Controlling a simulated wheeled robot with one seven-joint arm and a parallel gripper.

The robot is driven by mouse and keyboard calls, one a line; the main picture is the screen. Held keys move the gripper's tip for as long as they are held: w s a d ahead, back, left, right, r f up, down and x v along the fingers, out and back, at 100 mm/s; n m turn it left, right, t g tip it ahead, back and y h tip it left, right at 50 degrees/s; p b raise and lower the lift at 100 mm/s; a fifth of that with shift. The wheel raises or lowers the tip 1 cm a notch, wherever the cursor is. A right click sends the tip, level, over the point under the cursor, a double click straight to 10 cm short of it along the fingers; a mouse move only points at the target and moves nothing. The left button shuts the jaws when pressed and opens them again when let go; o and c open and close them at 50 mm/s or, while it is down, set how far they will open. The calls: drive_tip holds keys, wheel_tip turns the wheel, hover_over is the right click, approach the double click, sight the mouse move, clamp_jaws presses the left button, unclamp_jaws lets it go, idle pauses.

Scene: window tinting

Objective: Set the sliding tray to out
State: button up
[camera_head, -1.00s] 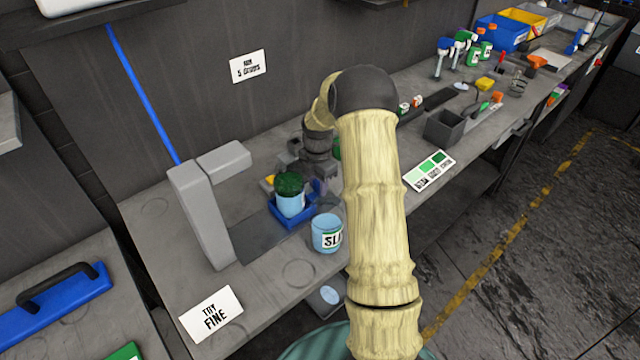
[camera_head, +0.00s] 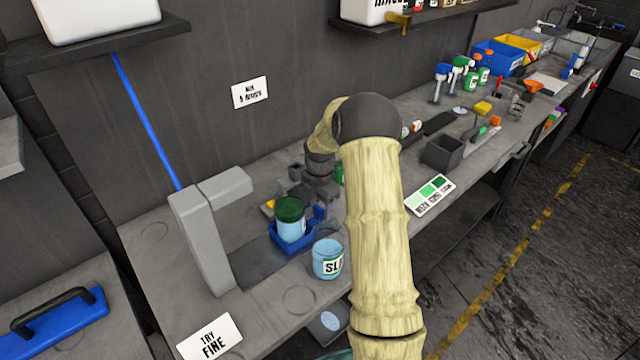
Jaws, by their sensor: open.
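The sliding tray is most likely the small blue tray (camera_head: 296,247). It sits at the end of a dark strip (camera_head: 262,262) on the bench, clear of the grey upright post (camera_head: 204,243). A light blue jar with a dark green top (camera_head: 290,220) stands in it. My gripper (camera_head: 318,203) is just behind and right of the tray and jar. My arm partly hides it, and its fingers are hard to make out. I cannot tell whether it touches the tray. It is open, with nothing seen held.
A light blue labelled jar (camera_head: 328,259) stands close in front of the tray. A "TRY FINE" card (camera_head: 210,338) lies at the bench's front left. A dark open box (camera_head: 442,153) and a green swatch card (camera_head: 430,196) are to the right. The bench between jar and card is clear.

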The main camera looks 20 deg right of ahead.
wheel_tip(320, 180, up, 17)
drive_tip(key=b, duration=0.1)
idle(0.3)
idle(0.4)
wheel_tip(320, 180, up, 10)
drive_tip(key=p, duration=1)
